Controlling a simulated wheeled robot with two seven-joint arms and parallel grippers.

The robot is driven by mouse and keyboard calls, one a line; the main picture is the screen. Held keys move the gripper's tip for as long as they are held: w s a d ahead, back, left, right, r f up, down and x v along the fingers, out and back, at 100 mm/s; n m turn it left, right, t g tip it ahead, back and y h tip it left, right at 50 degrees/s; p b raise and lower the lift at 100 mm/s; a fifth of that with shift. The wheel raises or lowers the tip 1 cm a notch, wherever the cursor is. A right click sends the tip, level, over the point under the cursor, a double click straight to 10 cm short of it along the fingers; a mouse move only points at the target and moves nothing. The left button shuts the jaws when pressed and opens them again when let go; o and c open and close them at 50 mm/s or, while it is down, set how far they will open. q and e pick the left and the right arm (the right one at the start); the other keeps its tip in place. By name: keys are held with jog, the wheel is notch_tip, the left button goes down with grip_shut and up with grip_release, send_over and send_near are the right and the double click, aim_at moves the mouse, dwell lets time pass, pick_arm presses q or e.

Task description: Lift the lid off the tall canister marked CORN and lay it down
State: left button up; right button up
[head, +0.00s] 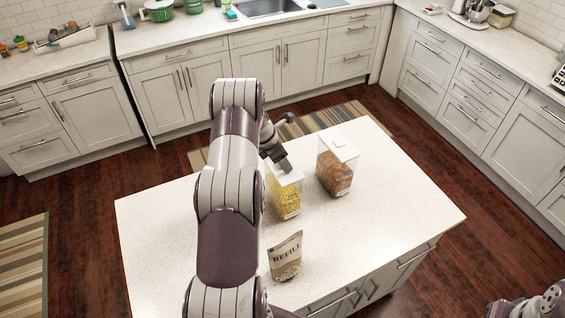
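A clear canister with yellow contents (285,200) stands upright on the white island top, with a white lid (290,178) on it. Its label is too small to read. My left gripper (284,165) is right at the top of this canister, over its lid, pointing down. Whether the fingers touch or grip the lid cannot be told. My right gripper is out of view; only part of my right arm shows at the bottom right corner.
A paper pouch marked REFILL (286,257) stands upright nearer the island's front. The island top (390,210) is bare to the right of the canisters and at the left. Counters with a sink (270,7) and kitchen items line the back.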

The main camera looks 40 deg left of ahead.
pick_arm(q)
jog(key=c, duration=1.2)
notch_tip(320, 180, up, 4)
jog(key=b, duration=0.3)
jog(key=shift+a+f, duration=0.1)
jog(key=shift+f, duration=0.05)
jog(key=w+d+r, duration=0.2)
jog(key=d+r, duration=0.1)
jog(key=w+d+r, duration=0.2)
jog(key=d+r, duration=0.1)
jog(key=r, duration=0.1)
jog(key=w+d+r, duration=0.3)
jog(key=shift+w+d+r, duration=0.1)
jog(key=shift+d+r, duration=0.05)
jog(key=shift+r, duration=0.25)
